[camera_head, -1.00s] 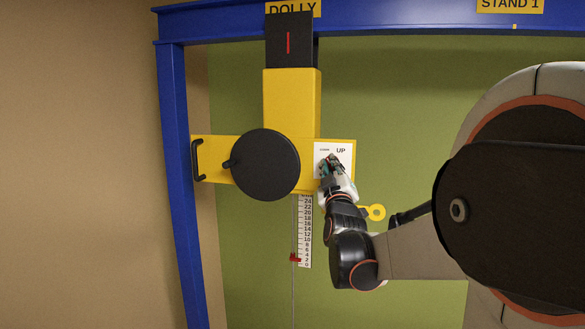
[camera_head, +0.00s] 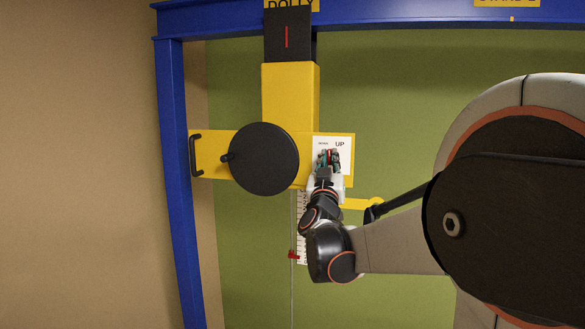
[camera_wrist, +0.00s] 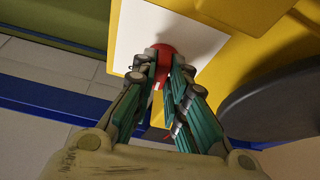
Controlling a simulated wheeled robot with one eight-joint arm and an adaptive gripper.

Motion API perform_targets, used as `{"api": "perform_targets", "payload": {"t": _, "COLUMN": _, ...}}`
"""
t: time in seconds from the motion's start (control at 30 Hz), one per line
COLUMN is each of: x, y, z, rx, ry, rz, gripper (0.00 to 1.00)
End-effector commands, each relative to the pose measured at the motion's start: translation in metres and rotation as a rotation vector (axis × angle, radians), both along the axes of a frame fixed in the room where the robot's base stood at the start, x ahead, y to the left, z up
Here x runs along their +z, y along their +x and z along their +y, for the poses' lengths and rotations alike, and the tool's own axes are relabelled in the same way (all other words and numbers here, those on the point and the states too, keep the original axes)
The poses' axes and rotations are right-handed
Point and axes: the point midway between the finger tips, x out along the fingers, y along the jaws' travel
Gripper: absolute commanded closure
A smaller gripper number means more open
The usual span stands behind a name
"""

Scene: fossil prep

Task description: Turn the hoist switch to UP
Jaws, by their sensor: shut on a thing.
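The hoist switch shows in the wrist view as a red knob (camera_wrist: 164,54) on a white label plate (camera_wrist: 199,40). In the head view the white plate (camera_head: 345,143) sits at the right end of the yellow crossbar, with "UP" at its upper right and smaller unreadable lettering at its upper left. My gripper (camera_wrist: 169,64) is shut on the red knob, one finger on each side. In the head view my gripper (camera_head: 329,156) covers the lower left of the plate. The fingers hide much of the knob, and I cannot tell which way it points.
The yellow hoist body (camera_head: 290,95) hangs from the blue beam (camera_head: 390,22). A black handwheel (camera_head: 263,159) is left of the plate. A scale with a red marker (camera_head: 293,255) hangs below. A yellow ring-ended piece (camera_head: 358,204) lies close right of my wrist.

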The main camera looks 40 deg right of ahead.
Motion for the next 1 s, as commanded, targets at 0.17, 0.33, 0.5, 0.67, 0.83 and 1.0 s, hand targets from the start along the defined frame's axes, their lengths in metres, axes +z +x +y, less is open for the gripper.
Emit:
{"api": "perform_targets", "payload": {"t": 0.17, "x": -0.0023, "y": 0.0022, "z": 0.0023, "rx": 0.003, "ry": 0.11, "rz": -0.127, "gripper": 1.0}}
{"api": "perform_targets", "payload": {"t": 0.33, "x": -0.0018, "y": 0.0028, "z": 0.003, "rx": 0.003, "ry": 0.213, "rz": -0.248, "gripper": 1.0}}
{"api": "perform_targets", "payload": {"t": 0.5, "x": -0.0011, "y": 0.0032, "z": 0.0034, "rx": 0.002, "ry": 0.308, "rz": -0.358, "gripper": 1.0}}
{"api": "perform_targets", "payload": {"t": 0.67, "x": -0.0002, "y": 0.0033, "z": 0.0033, "rx": 0.001, "ry": 0.379, "rz": -0.443, "gripper": 1.0}}
{"api": "perform_targets", "payload": {"t": 0.83, "x": 0.0002, "y": 0.0036, "z": 0.0038, "rx": 0.002, "ry": 0.434, "rz": -0.508, "gripper": 1.0}}
{"api": "perform_targets", "payload": {"t": 1.0, "x": 0.0006, "y": 0.0036, "z": 0.0036, "rx": 0.0, "ry": 0.468, "rz": -0.547, "gripper": 1.0}}
